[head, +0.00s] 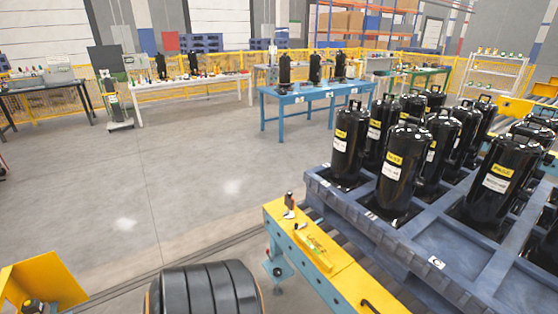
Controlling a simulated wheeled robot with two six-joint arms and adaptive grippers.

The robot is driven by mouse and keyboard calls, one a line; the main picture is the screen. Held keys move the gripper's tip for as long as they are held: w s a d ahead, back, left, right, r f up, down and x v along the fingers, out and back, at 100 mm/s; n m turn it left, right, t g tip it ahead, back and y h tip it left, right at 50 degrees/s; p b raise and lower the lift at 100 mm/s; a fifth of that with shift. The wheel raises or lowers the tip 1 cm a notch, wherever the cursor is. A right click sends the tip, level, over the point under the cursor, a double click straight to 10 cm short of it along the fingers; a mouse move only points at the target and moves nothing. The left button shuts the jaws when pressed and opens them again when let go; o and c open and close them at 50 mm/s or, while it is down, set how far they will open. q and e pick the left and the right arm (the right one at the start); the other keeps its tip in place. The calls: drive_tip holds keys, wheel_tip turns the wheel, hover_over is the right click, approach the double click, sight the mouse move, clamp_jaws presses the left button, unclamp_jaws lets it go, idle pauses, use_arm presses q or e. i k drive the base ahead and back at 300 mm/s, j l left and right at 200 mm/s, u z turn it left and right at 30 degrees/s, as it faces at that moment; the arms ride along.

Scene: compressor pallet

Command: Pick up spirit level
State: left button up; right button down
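A slim yellow-green bar that looks like the spirit level (316,249) lies flat on the yellow top plate of the conveyor's side rail (350,285), in the lower middle of the head view. It is small, and its vials cannot be made out clearly. Neither of my grippers shows in the head view, and nothing is seen touching the level.
A small dark-handled tool (289,206) stands on the rail just behind the level. To the right, a blue-grey pallet (440,262) carries several black compressors (404,165). A blue table (300,97) stands farther back.

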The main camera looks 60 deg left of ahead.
sight(324, 263)
drive_tip(key=u, duration=1.7)
drive_tip(key=i+j, duration=0.1)
